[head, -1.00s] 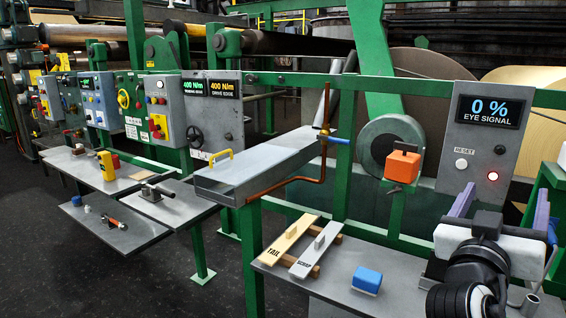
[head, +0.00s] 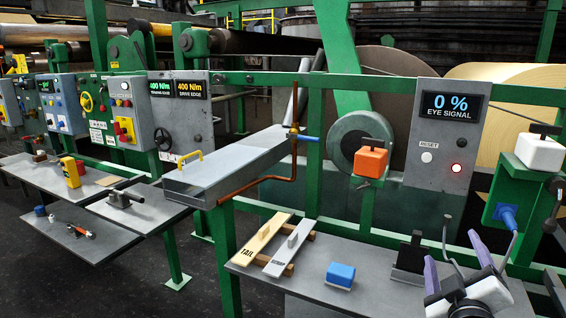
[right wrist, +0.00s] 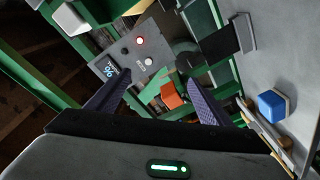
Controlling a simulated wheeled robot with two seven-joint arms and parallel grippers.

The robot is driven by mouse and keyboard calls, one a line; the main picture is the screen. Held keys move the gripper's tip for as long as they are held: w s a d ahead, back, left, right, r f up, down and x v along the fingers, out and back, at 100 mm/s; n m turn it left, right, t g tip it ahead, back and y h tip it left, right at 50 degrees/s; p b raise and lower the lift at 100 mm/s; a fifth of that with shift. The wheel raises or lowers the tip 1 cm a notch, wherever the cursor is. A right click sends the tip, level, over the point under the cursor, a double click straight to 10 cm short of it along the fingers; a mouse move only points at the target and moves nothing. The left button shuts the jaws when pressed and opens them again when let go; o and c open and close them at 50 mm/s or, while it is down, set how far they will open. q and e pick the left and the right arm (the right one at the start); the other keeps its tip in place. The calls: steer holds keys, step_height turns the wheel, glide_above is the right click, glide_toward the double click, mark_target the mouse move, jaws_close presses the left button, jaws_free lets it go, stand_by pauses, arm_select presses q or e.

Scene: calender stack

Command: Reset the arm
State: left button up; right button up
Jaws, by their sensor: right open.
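My right gripper (head: 456,262) is at the bottom right of the head view, over the right end of the near grey table (head: 375,285). Its purple fingers are apart with nothing between them. In the right wrist view my right gripper (right wrist: 158,88) is also open and empty, with the control panel (right wrist: 138,50) and orange block (right wrist: 171,95) beyond it. In the head view the panel (head: 418,150) reads "0 % EYE SIGNAL" and has a white RESET button (head: 427,157) and a lit red lamp (head: 457,168). My left gripper is not in view.
The near table holds a TAIL strip (head: 262,236), a SCRAP strip (head: 288,250), a blue block (head: 340,274) and a black stand (head: 410,258). An orange block (head: 370,163) sits before a roll end. A green post with a white block (head: 540,152) stands at right.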

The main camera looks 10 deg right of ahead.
steer(key=s+a+f+n+g+y, duration=0.1)
steer(key=s+a+f+g+y, duration=0.15)
steer(key=f, duration=0.55)
steer(key=s+a+f+n+g+y, duration=0.15)
steer(key=s+f, duration=0.25)
steer(key=f, duration=0.4)
steer(key=s+a+f+g+y, duration=0.1)
steer(key=s+f+y, duration=0.15)
steer(key=f, duration=0.55)
steer(key=s+a+f+g+y, duration=0.2)
steer(key=s+a+f, duration=0.1)
steer(key=s+f, duration=0.5)
steer(key=s+a+f+g+y, duration=0.1)
steer(key=s+a+f+g, duration=0.3)
steer(key=s, duration=0.6)
steer(key=w+a+m+t, duration=0.1)
steer(key=a+m+t, duration=0.2)
steer(key=a, duration=0.7)
steer(key=shift+a+f+m+y, duration=0.3)
steer(key=shift+m+y, duration=0.15)
steer(key=shift+m, duration=0.7)
steer(key=shift+w+d, duration=0.1)
steer(key=shift+w, duration=0.05)
